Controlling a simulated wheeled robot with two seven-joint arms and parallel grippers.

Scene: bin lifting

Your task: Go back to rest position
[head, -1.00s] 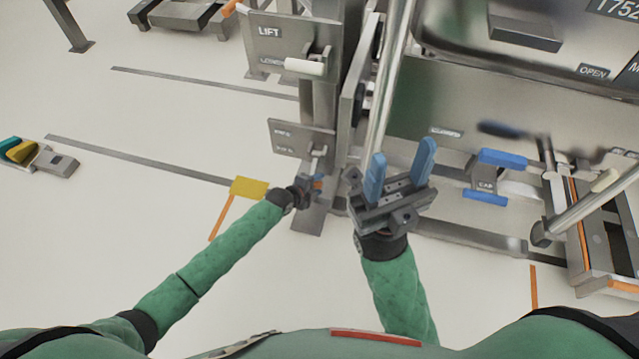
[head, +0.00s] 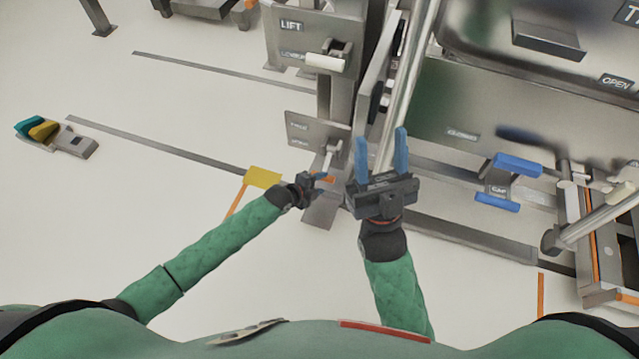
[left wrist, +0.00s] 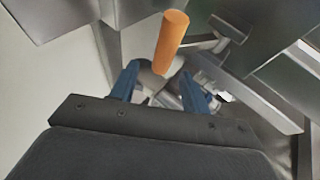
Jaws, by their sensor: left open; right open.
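My left gripper (head: 318,178) is low beside the base of the steel lift column (head: 340,90), its arm coming in from the left. In the left wrist view its two blue fingers (left wrist: 160,75) are apart. An orange cylinder (left wrist: 173,35), seemingly a handle, stands ahead of and above the fingertips; whether it lies between them or touches I cannot tell. My right gripper (head: 381,148) is open and empty, its blue fingers pointing up the picture in front of the slanted steel tube (head: 408,90).
The LIFT panel (head: 310,40) with a white-handled lever (head: 325,62) and a lower labelled plate (head: 313,132) are on the column. A blue clamp (head: 505,180) and steel frame stand at right. A yellow floor block (head: 263,177) is beside the left gripper. Floor at left is mostly clear.

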